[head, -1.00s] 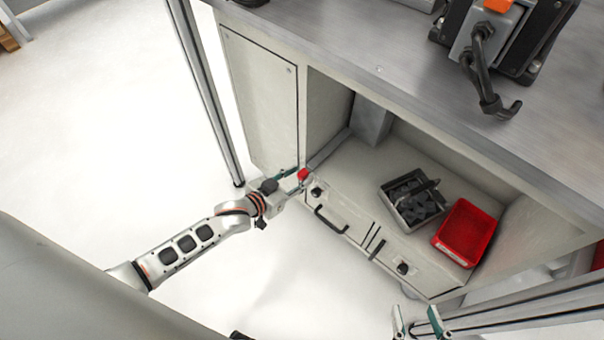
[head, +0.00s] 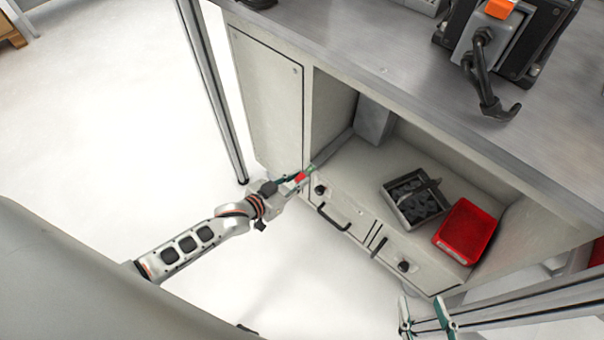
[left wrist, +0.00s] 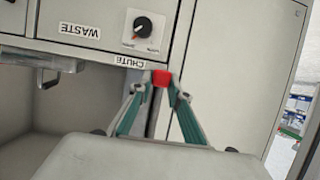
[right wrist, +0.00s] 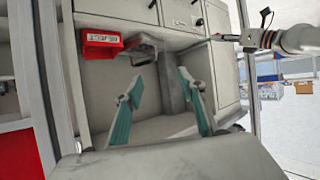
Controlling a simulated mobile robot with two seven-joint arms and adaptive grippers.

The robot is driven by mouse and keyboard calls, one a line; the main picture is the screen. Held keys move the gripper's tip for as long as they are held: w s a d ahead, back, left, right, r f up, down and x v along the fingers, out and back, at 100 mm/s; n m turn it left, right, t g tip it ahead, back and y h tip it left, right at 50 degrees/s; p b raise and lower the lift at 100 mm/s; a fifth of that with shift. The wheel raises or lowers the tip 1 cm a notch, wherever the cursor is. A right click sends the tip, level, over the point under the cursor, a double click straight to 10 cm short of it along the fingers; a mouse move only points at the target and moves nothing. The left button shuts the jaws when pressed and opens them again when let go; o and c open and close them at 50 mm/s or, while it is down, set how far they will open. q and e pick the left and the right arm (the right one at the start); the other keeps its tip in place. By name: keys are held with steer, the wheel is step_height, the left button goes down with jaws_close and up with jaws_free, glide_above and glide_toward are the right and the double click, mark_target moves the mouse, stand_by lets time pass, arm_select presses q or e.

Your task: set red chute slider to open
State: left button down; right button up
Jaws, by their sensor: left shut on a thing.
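The red chute slider (head: 300,177) is at the cabinet's edge, left of the drawer front in the head view. A small green patch (head: 310,168) shows right beside it. In the left wrist view the red slider (left wrist: 161,78) sits under the CHUTE label (left wrist: 130,61). My left gripper (head: 296,179) is shut on the slider, with a teal finger on each side of it. My right gripper (head: 422,299) is open and empty at the lower right, away from the slider; its spread fingers show in the right wrist view (right wrist: 156,84).
Drawers with black knobs and handles (head: 333,219) lie right of the slider. A WASTE label (left wrist: 80,31) and a dial (left wrist: 142,27) are above it in the left wrist view. The open shelf holds a grey bin (head: 414,200) and a red tray (head: 467,231). A metal post (head: 211,90) stands left.

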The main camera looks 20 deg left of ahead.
arm_select(q)
steer(key=shift+s+a+f, duration=0.1)
steer(key=shift+s+a, duration=0.1)
steer(key=shift+s, duration=0.4)
steer(key=shift+s+a+f, duration=0.1)
steer(key=shift+s+a, duration=0.1)
steer(key=shift+s, duration=0.35)
steer(key=c, duration=1.9)
jaws_free()
steer(key=shift+s+r, duration=0.1)
steer(key=shift+r, duration=0.05)
arm_select(e)
steer(key=shift+s+d+f+g, duration=0.2)
steer(key=shift+s+d+f, duration=0.15)
steer(key=shift+f, duration=0.2)
steer(key=shift+s+d+f+g, duration=0.2)
steer(key=shift+s+d+f, duration=0.05)
steer(key=shift+s+f, duration=0.25)
steer(key=shift+w, duration=0.15)
arm_select(q)
steer(key=v, duration=1.2)
